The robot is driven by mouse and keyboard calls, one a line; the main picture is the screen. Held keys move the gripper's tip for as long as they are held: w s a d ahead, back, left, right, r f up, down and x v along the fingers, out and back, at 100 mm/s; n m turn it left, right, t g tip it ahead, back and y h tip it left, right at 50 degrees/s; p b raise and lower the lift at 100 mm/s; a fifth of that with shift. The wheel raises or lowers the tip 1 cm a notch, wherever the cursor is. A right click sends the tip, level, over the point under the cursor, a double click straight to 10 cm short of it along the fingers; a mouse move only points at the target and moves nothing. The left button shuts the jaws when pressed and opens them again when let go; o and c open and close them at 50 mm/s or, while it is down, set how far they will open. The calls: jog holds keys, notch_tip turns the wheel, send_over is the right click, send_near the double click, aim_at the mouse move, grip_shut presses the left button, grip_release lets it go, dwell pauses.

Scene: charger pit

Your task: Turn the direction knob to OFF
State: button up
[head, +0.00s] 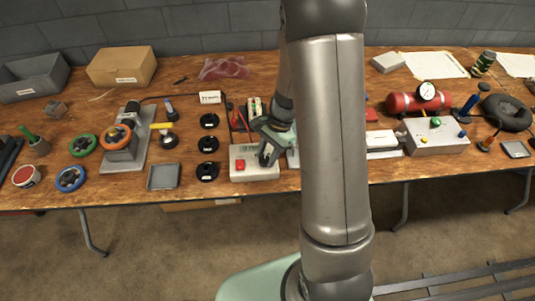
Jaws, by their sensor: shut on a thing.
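A light grey control box (254,175) with a red button (240,164) sits near the front edge of the bench, left of my arm. My gripper (266,157) is over the right part of this box, fingers pointing down. It is shut on the dark direction knob on the box top, as far as I can tell. The fingers hide most of the knob, so its pointer and any OFF mark cannot be read. The box's right end is close to my arm.
Three black round pieces (208,144) stand in a column left of the box, with a grey tray (163,176) further left. Red-handled pliers (239,117) lie behind the box. A red cylinder with a gauge (418,101) and another grey box (436,139) are on the right.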

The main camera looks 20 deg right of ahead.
jog(key=shift+w+n, duration=0.1)
jog(key=shift+n, duration=0.5)
jog(key=o, duration=1)
jog(key=shift+c, duration=0.2)
jog(key=v, duration=1.7)
jog(key=shift+w+a+r+b, duration=0.25)
jog(key=shift+w+r+b, duration=0.05)
jog(key=shift+b, duration=0.05)
